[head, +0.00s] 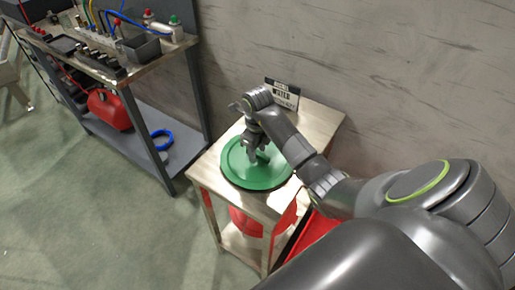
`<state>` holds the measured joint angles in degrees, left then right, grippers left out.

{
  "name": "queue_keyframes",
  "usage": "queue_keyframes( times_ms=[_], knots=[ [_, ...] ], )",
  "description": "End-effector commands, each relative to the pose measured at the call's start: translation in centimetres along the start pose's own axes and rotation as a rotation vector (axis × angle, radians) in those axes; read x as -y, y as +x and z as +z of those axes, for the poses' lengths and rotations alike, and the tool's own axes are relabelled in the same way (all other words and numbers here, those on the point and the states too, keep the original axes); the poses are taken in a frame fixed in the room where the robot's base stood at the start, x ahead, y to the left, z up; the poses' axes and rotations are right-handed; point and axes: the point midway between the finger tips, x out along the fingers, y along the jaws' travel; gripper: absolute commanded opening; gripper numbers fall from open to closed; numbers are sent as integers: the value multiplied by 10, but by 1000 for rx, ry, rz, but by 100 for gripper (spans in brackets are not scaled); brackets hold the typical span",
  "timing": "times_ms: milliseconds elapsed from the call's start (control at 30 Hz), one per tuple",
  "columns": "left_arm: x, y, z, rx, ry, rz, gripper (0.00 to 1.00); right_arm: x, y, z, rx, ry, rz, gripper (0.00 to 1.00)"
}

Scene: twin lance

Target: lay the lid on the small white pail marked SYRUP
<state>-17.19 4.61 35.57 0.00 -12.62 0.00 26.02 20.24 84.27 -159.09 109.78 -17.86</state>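A round green lid (237,173) with a raised rim is over the top of a small wooden table (316,119). Whether it rests directly on the tabletop or on something hidden beneath it, I cannot tell. My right gripper (258,157) points down at the middle of the lid, with its fingertips at or just above it. The hand and arm hide part of the lid, and whether the fingers are shut on a knob is unclear. No white pail and no SYRUP marking show. My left gripper is out of view.
A small sign (283,92), seeming to read WATER, stands at the table's back by the wall. Red objects (247,222) sit under the table. A workbench (160,52) with tools stands at left, a red canister (109,110) on its shelf. Floor between is clear.

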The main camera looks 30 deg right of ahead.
Motion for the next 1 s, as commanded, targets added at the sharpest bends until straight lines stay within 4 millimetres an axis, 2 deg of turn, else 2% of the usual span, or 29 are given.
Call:
queue_keyframes(
  times_ms=[100,400,667,1000],
  knots=[
    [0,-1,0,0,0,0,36,0,0,0,0,0,0,40],
    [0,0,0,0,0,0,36,0,0,0,0,0,0,1],
    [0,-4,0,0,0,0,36,0,-4,0,0,0,0,0],
    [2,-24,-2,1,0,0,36,0,-32,0,0,0,0,0]
  ],
)
